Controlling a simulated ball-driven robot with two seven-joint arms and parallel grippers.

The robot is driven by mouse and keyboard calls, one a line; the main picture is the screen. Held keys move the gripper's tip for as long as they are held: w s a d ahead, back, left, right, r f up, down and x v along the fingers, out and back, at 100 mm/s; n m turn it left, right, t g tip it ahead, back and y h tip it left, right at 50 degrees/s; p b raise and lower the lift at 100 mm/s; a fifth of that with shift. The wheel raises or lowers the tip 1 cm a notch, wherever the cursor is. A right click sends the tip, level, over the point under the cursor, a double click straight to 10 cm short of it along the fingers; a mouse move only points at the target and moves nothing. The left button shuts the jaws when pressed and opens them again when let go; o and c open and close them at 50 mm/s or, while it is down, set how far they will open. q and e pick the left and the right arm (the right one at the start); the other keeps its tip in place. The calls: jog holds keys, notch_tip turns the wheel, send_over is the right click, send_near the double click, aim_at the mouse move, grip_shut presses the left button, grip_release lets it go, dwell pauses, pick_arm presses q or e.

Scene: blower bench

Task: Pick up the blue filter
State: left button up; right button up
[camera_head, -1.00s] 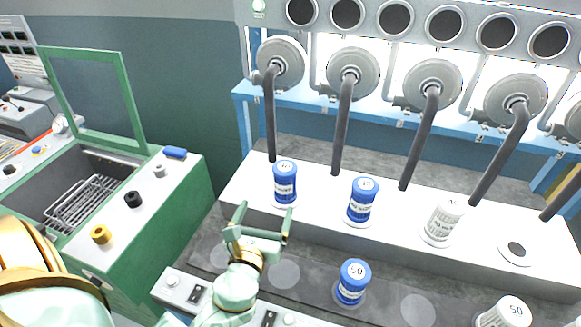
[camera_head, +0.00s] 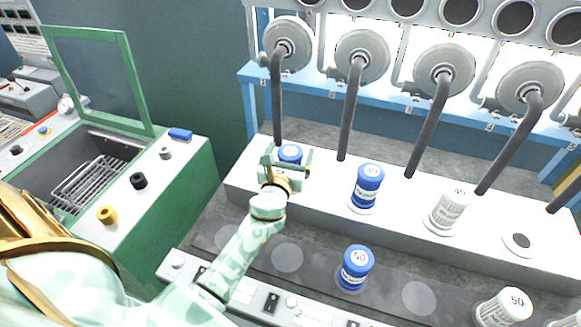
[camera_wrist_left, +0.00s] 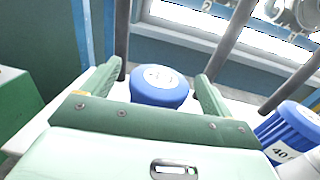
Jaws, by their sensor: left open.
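A blue filter (camera_head: 290,153) stands at the left end of the white raised bench, mostly hidden behind my left gripper (camera_head: 288,160). In the left wrist view this blue filter (camera_wrist_left: 160,87) sits between the two open green fingers (camera_wrist_left: 152,85), with its pale round top showing. I cannot tell whether the fingers touch it. A second blue filter (camera_head: 366,187) stands to its right on the same bench and shows at the right edge of the wrist view (camera_wrist_left: 290,130). A third blue filter (camera_head: 355,267), marked 50, stands on the lower dark strip. My right gripper is not in view.
White filters stand on the bench (camera_head: 448,209) and on the lower strip (camera_head: 503,308). Grey hoses (camera_head: 351,105) hang down behind the filters. A green machine (camera_head: 178,190) with an open lid stands at the left. The front strip has empty pale round spots (camera_head: 287,257).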

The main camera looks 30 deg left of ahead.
pick_arm(q)
jog(key=shift+x, duration=1.25)
jog(key=shift+s, duration=0.1)
jog(key=shift+c, duration=0.7)
jog(key=c, duration=1.3)
jog(key=shift+c, duration=0.2)
